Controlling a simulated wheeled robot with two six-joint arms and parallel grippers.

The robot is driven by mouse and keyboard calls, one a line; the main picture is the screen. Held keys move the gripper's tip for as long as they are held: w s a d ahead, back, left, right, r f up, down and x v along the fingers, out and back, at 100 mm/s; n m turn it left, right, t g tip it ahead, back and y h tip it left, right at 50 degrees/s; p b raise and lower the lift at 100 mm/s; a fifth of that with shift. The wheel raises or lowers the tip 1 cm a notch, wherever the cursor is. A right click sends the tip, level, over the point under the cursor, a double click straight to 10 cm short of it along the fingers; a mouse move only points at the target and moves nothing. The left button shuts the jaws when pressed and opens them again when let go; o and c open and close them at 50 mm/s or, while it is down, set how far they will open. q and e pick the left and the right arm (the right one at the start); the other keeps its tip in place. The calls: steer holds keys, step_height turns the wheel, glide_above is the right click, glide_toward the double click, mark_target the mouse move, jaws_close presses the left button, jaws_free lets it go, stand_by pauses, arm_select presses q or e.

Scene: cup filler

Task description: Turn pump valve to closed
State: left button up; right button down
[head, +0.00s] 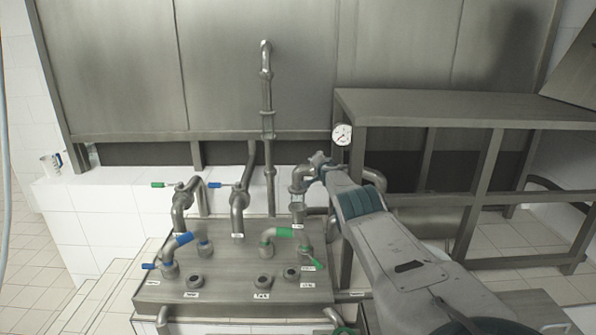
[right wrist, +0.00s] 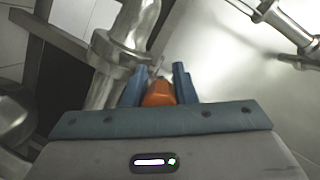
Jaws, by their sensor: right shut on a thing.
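The pump valve's orange handle (right wrist: 158,94) shows in the right wrist view, on a metal pipe (right wrist: 125,45). My right gripper (right wrist: 159,82) has its two blue fingers on either side of the orange handle, shut on it. In the head view my right gripper (head: 320,160) is at the bent metal pipe (head: 300,180) right of the tall pipe. There the gripper and arm hide the orange handle. I cannot tell the valve's exact angle. My left gripper is not in view.
A metal panel (head: 220,299) carries valves with blue handles (head: 180,243) and green handles (head: 292,234). A pressure gauge (head: 342,134) is just above my right gripper. A metal frame table (head: 450,108) stands at the right. A jug (head: 52,162) sits on the far-left ledge.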

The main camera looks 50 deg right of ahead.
steer(key=shift+d+r, duration=0.15)
steer(key=shift+r, duration=0.2)
steer(key=c, duration=1.2)
jaws_free()
steer(key=shift+f, duration=0.1)
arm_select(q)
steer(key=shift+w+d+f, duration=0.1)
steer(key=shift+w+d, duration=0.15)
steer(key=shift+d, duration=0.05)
arm_select(e)
steer(key=shift+f, duration=0.1)
